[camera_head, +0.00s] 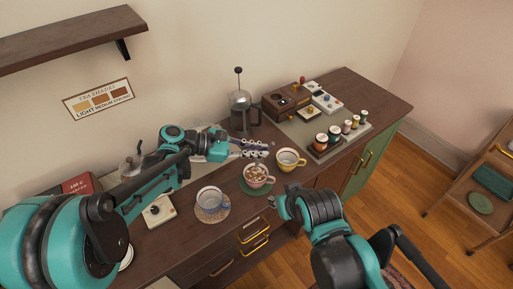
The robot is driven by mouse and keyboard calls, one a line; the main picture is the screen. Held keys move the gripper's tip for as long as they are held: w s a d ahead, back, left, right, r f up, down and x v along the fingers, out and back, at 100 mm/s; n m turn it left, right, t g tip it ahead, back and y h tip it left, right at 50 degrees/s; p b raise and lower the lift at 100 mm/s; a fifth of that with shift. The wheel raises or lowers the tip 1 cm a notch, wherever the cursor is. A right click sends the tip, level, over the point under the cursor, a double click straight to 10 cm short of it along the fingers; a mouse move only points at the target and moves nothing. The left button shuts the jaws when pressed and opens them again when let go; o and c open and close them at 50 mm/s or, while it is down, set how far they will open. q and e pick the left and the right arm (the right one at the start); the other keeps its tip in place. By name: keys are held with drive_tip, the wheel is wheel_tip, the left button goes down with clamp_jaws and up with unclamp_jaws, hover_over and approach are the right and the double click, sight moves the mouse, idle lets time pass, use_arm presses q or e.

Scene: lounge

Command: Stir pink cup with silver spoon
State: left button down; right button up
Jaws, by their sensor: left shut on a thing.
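The pink cup (259,178) stands upright on a green coaster on the dark wooden counter, with a brown and white drink in it. My left gripper (263,149) is just behind and above the cup, its fingers pointing right. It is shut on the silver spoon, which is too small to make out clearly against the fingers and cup. I cannot tell whether the spoon's tip is in the drink. My right arm's end (281,206) is in front of the counter, below and right of the pink cup; its finger state is unclear.
A blue cup (212,201) on a round mat stands left of the pink cup, and a yellow cup (289,159) stands to its right. A French press (241,112) is behind. A tray of small jars (334,134) is farther right.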

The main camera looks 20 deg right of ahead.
use_arm(q)
wheel_tip(320, 180, down, 8)
drive_tip(key=b, duration=0.5)
drive_tip(key=shift+w+a+r, duration=0.2)
drive_tip(key=shift+w+a, duration=0.05)
drive_tip(key=shift+a, duration=0.1)
drive_tip(key=shift+a, duration=0.15)
